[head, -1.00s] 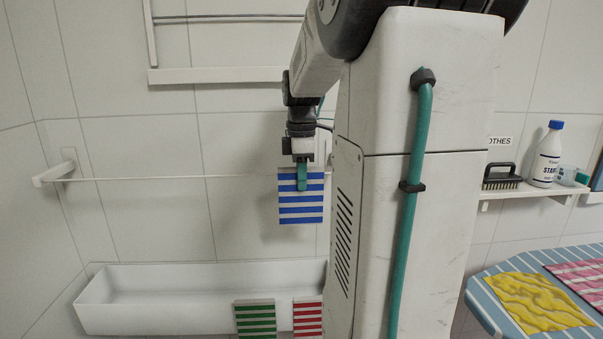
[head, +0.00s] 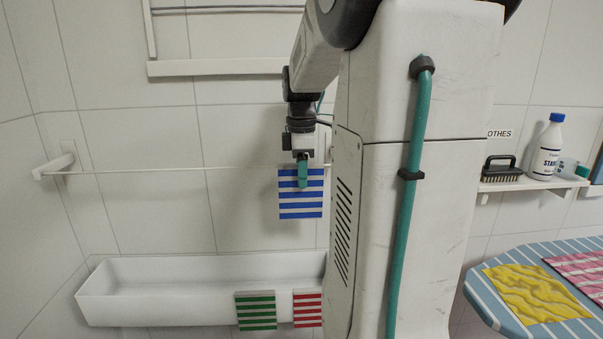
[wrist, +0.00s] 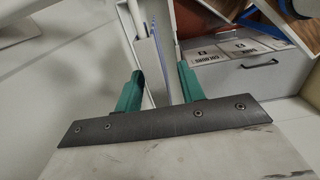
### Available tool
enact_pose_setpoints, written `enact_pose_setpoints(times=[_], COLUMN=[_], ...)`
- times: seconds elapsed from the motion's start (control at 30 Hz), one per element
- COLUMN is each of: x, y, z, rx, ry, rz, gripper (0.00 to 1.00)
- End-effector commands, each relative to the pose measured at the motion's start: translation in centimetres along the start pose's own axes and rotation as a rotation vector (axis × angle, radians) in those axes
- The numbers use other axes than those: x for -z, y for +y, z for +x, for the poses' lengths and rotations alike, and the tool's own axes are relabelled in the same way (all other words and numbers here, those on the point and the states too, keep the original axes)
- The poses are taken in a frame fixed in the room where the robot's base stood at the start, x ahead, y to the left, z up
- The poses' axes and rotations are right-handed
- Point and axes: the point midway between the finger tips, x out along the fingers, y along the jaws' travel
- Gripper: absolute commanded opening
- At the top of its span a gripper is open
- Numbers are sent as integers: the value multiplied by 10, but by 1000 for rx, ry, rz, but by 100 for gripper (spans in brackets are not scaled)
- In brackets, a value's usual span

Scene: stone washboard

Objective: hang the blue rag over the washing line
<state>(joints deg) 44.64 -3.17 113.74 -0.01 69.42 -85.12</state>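The blue rag (head: 301,206), striped blue and white, hangs flat and upright, with its top edge level with the thin white washing line (head: 180,171) in the head view. My gripper (head: 303,186) points down at the upper part of the rag, one teal finger showing in front of it. In the wrist view my gripper (wrist: 162,82) has its two teal fingers spread apart with a gap between them. Whether the rag's far side hangs behind the line is hidden.
A line bracket (head: 55,166) is on the left wall. A long white trough (head: 190,300) lies below, with a green-striped rag (head: 256,312) and a red-striped rag (head: 307,309) at its front. At right are an ironing board (head: 500,300) and a shelf with a brush (head: 501,170) and bottle (head: 547,148).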

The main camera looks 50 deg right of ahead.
Motion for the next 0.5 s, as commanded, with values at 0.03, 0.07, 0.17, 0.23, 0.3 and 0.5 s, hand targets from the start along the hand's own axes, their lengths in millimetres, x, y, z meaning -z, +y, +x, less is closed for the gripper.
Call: enact_pose_setpoints(times=[0.03, 0.07, 0.17, 0.23, 0.3, 0.5], x=[0, 0, 0, 0, 0, 0], y=[0, 0, 0, 0, 0, 1], z=[0, 0, 0, -2, -7, -40], rx=[0, 0, 0, -1, -2, -4], ry=[0, 0, 0, 0, 0, 0], rz=[0, 0, 0, 0, 0, 0], gripper=[39, 39, 39, 39, 39, 39])
